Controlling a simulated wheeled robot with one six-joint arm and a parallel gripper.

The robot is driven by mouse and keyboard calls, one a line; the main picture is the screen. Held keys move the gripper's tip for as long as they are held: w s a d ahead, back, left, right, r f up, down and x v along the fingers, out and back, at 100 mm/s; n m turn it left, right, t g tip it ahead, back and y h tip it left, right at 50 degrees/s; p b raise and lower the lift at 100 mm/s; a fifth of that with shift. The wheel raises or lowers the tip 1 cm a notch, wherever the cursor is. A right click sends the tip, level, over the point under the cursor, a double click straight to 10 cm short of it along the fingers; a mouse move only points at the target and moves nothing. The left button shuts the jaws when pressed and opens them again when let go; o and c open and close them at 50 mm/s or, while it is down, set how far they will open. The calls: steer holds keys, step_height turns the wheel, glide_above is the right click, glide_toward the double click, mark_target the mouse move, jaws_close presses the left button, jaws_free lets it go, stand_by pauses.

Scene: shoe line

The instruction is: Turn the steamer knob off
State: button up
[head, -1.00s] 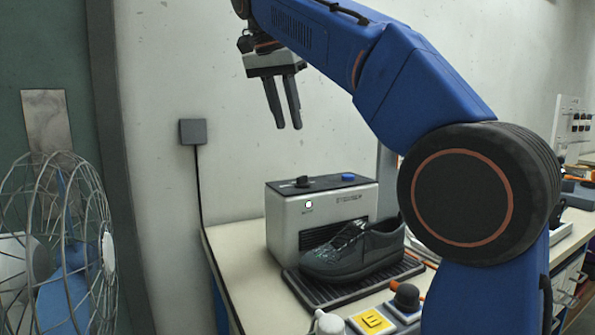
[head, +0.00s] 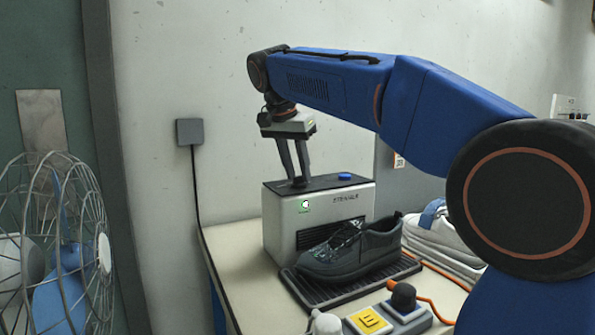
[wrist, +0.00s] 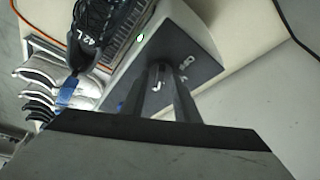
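The steamer (head: 275,225) is a grey box with a dark top, standing on the bench against the wall. The steamer knob, dark and round, is on the left of the top and is now mostly hidden by my fingers. My gripper (head: 301,182) points down with its fingertips at the knob's place. In the wrist view the two fingers (wrist: 171,68) reach the dark top with a narrow gap between them. I cannot tell whether they press on the knob.
A blue button (head: 345,176) sits on the top's right side. A dark shoe (head: 350,254) rests on a black ribbed tray (head: 325,292) in front of the steamer. A button box (head: 370,320) is at the front. A wire fan (head: 60,250) stands left.

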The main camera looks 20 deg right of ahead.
steer(key=shift+f, duration=0.1)
steer(key=shift+c, duration=0.7)
jaws_close()
steer(key=shift+n, duration=0.4)
steer(key=n, duration=0.1)
steer(key=n+t+y, duration=0.1)
steer(key=n, duration=0.2)
steer(key=shift+s+d+n+y, duration=0.1)
steer(key=shift+d+n+y, duration=0.15)
steer(key=shift+n+y, duration=0.15)
steer(key=n+y, duration=0.1)
steer(key=n, duration=0.2)
steer(key=n+y, duration=0.1)
steer(key=n, duration=0.2)
steer(key=shift+d+t, duration=0.2)
steer(key=shift+t, duration=0.2)
steer(key=n+y, duration=0.1)
steer(key=n, duration=0.2)
steer(key=n+g+y, duration=0.1)
steer(key=n, duration=0.2)
steer(key=shift+d+n+y, duration=0.15)
steer(key=shift+n+y, duration=0.15)
steer(key=n, duration=0.2)
steer(key=n+g, duration=0.1)
steer(key=n+g+y, duration=0.1)
steer(key=n, duration=0.1)
steer(key=shift+w+n, duration=0.3)
